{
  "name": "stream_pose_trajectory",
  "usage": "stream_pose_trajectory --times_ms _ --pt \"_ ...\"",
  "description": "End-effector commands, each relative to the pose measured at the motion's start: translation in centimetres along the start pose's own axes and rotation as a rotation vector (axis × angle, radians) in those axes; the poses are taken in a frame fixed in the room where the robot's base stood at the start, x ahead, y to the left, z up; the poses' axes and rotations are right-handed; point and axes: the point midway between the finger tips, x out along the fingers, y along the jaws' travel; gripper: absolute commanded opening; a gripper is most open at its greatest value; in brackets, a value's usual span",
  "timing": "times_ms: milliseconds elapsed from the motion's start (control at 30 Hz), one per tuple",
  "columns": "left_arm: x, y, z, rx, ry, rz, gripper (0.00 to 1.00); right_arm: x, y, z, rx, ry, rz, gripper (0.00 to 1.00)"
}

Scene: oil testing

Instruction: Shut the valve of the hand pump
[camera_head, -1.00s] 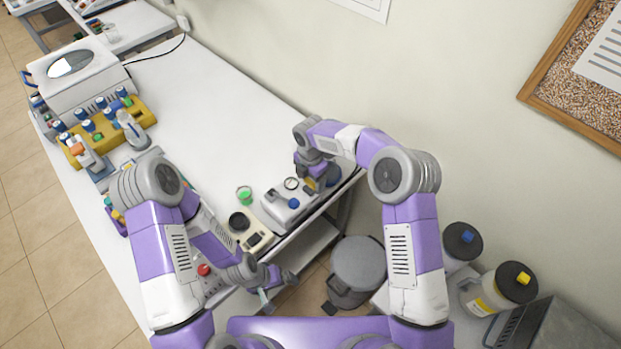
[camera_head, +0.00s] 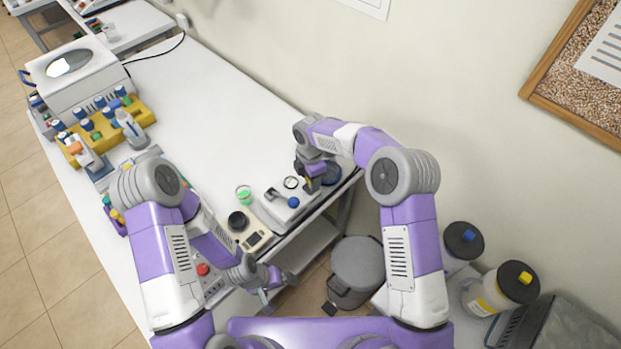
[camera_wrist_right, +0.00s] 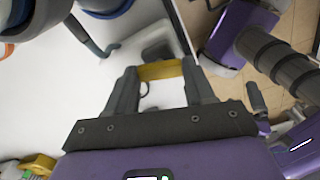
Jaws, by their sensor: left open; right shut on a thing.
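The hand pump (camera_head: 275,208) is a light grey unit near the right end of the white table, with a round gauge (camera_head: 291,183) and a blue knob (camera_head: 293,202). My right gripper (camera_head: 310,185) is at its far right side, beside the gauge. In the right wrist view the right gripper (camera_wrist_right: 161,82) is shut on a yellow part (camera_wrist_right: 161,70) between its fingertips. The fingers partly hide how this part joins the pump, and I cannot tell the valve's position. My left gripper (camera_head: 272,294) is open and empty, low in front of the table edge.
A beige instrument with a black round top (camera_head: 238,221) and a green-filled beaker (camera_head: 244,195) stand just left of the pump. A grey bin (camera_head: 357,265) is on the floor below. The middle of the table (camera_head: 215,125) is clear.

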Motion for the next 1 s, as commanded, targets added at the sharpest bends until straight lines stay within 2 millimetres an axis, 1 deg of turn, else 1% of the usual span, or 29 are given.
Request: stream_pose_trajectory --times_ms 400,1000 --pt "1.0 -0.4 0.0 0.000 0.000 0.000 1.00 0.1 0.0 -0.1 0.397 0.001 0.000 0.23" --pt "1.8 -0.7 -0.1 0.000 0.000 0.000 1.00 0.0 0.0 -0.1 0.958 0.000 0.000 0.23"
